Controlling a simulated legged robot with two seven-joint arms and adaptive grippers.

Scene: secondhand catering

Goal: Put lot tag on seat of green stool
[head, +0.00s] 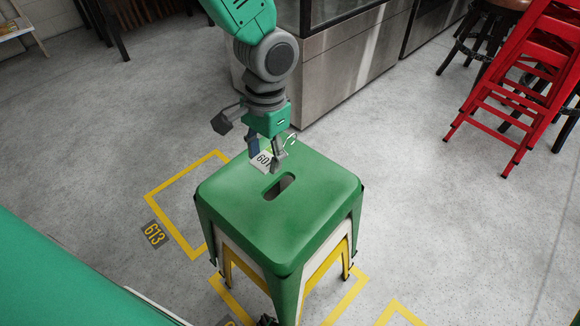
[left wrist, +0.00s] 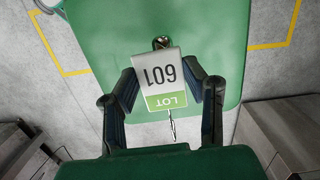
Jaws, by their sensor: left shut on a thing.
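The lot tag (head: 262,161) is a white card with the number 601. My left gripper (head: 265,162) is shut on the tag and points down over the rear part of the green stool's seat (head: 245,215). The seat (left wrist: 85,25) fills the top middle of the left wrist view. I cannot tell whether the tag touches the seat. The seat has an oblong hand slot in its middle.
The green stool is stacked over white and yellow stools. Yellow floor marking (head: 178,233) and a 613 floor label (head: 154,233) lie to the left. A steel cabinet (head: 345,62) stands behind. Red folding steps (head: 530,75) stand at right. The seat top is otherwise clear.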

